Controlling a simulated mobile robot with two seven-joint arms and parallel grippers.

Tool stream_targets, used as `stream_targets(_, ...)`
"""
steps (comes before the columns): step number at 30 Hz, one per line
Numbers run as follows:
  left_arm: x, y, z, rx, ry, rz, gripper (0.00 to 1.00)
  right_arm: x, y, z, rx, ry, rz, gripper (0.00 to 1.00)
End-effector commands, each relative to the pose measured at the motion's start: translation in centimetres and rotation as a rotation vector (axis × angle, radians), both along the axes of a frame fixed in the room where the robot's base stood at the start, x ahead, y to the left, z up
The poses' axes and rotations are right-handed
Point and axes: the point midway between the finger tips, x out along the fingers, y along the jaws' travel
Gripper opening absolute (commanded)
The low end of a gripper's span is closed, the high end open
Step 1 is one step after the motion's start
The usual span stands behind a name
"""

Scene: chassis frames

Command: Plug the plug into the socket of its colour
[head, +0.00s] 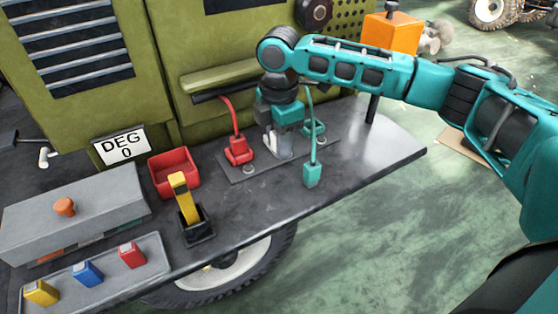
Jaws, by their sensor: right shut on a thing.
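My right gripper (279,148) points down over a dark socket plate (229,172) on the bench. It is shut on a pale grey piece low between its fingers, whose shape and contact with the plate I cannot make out. A red connector (238,150) with a red cable sits on the plate to the left of the gripper. A teal connector (315,128) is partly hidden at the plate's right end. A teal plug (312,175) on a green cable is in front of it; I cannot tell if it rests on the bench. My left gripper is out of view.
The dark bench (350,160) is bare to the right. A red bin (175,171), a yellow-handled lever (182,198) and a grey box (85,210) with an orange knob stand left. A switch strip (108,272) lies in front. An olive panel (150,95) rises behind.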

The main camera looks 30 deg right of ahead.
Motion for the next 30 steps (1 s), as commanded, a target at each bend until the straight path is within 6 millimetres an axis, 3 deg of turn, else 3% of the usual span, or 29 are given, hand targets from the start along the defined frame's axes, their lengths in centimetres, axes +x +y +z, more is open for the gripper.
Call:
stream_targets(6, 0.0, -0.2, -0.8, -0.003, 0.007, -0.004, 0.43, -0.1, 0.0, -4.0, -0.001, 0.004, -0.001, 0.0)
stream_targets(9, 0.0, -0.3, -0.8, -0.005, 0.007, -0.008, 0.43, 0.0, 0.0, -5.1, -0.001, 0.002, -0.001, 0.0)
stream_targets(22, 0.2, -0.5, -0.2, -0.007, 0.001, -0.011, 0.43, 0.0, 0.0, -5.5, -0.001, 0.002, 0.0, 0.0)
stream_targets(23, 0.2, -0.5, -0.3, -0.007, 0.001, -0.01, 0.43, 0.0, 0.0, -5.6, -0.001, 0.001, 0.0, 0.31)
stream_targets(30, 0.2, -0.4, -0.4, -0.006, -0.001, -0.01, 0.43, 0.0, 0.0, -5.6, -0.001, 0.001, 0.0, 0.54)
